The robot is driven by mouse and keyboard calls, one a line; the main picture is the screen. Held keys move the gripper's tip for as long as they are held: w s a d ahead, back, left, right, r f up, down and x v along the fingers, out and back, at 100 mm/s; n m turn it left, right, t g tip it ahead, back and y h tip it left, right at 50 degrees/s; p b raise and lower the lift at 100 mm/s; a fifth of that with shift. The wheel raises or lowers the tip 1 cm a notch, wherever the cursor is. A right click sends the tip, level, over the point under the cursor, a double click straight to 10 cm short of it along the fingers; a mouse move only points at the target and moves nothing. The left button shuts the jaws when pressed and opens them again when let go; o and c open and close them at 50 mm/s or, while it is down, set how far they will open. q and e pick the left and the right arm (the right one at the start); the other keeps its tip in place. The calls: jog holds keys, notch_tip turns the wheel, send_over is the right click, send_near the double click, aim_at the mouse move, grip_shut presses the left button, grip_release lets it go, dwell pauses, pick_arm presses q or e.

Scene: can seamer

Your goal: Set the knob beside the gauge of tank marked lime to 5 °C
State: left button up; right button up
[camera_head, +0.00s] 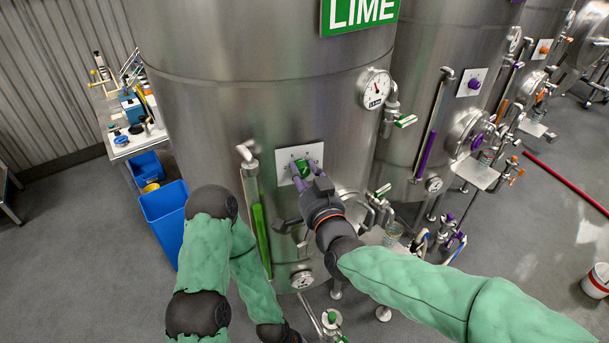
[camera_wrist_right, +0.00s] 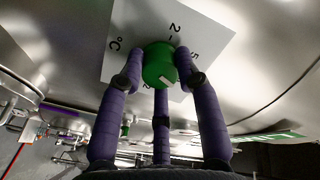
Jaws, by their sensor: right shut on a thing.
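The tank marked LIME (camera_head: 250,110) stands in front of me, with a green sign (camera_head: 360,12) at the top. A green knob (camera_head: 303,167) sits on a white plate (camera_head: 313,150) on its wall. My right gripper (camera_head: 302,171) is shut on the knob, its purple fingers around it. In the right wrist view, the knob (camera_wrist_right: 158,66) shows a pale mark at its lower right edge. The plate (camera_wrist_right: 200,35) carries "2", "5" and "°C"; fingers hide part of the scale. My left arm hangs at the lower left; its fingers are out of the picture.
A round gauge (camera_head: 374,88) is right of and above the plate. A green sight tube (camera_head: 260,238) runs down left of my right gripper. Valves and pipes crowd below right. Blue bins (camera_head: 165,215) and a cluttered bench (camera_head: 117,152) stand at the left.

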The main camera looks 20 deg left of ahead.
jog(key=shift+r+n, duration=0.15)
jog(key=shift+n, duration=0.65)
jog(key=n, duration=0.2)
jog(key=shift+r+n, duration=0.1)
jog(key=shift+n, duration=0.2)
jog(key=n+p, duration=0.1)
jog(key=n, duration=0.4)
jog(key=shift+r, duration=0.1)
jog(key=shift+n, duration=0.4)
jog(key=o, duration=1.2)
jog(key=shift+a, duration=0.1)
jog(key=shift+c, duration=0.2)
jog(key=shift+f, duration=0.2)
